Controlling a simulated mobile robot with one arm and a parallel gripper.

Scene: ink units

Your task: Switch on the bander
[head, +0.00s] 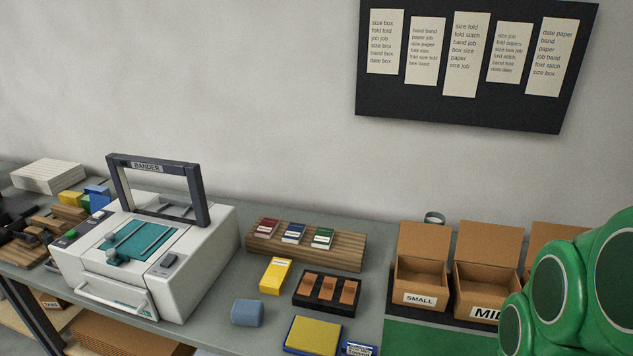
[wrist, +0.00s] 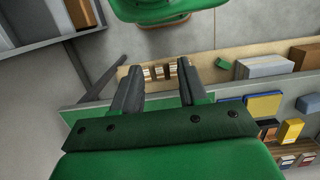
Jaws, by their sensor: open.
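The bander (head: 140,262) is a white machine on the left of the counter in the head view. A dark arch (head: 153,166) labelled BANDER rises over its teal top plate. A small dark grey control (head: 170,260) sits on the top near its right side. A dark panel with a green button (head: 71,234) is at its left; I cannot tell whether either is pressed. My gripper (wrist: 158,80) is open and empty in the wrist view, with two dark fingers apart. The bander is not seen in the wrist view, and the fingers are out of the head view.
My green arm fills the head view's lower right. Cardboard boxes, one marked SMALL (head: 420,280), stand by a green mat (head: 432,338). A wooden block (head: 306,249) with small colored packs, a yellow box (head: 275,276) and a dark tray (head: 327,305) lie right of the bander.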

